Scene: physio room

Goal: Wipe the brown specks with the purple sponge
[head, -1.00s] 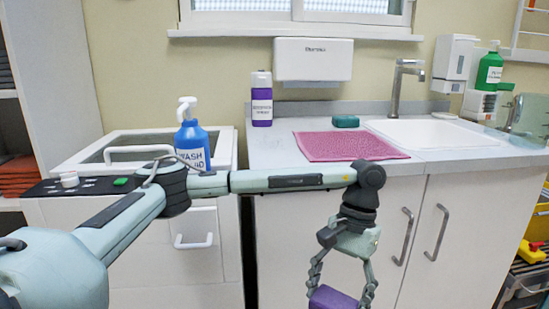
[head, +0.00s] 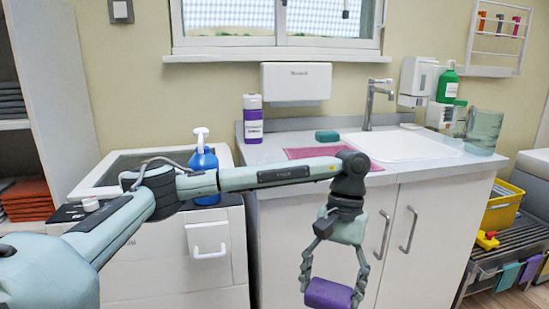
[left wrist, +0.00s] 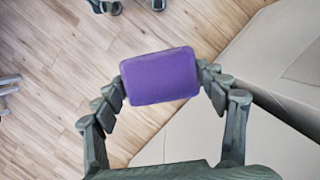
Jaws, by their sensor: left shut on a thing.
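My left gripper (head: 331,290) is shut on the purple sponge (head: 328,294) and holds it in front of the white cabinet doors, below the counter. In the left wrist view the sponge (left wrist: 162,76) sits between both fingers, with the wooden floor far beneath it. I see no brown specks in either view. My left forearm hides part of the counter's front edge. My right gripper is not in view.
The counter (head: 262,153) carries a pink cloth (head: 305,153), a teal sponge (head: 327,136), a purple bottle (head: 253,120) and a sink (head: 400,146). A blue pump bottle (head: 203,162) stands left. A rack with a yellow crate (head: 503,208) stands right.

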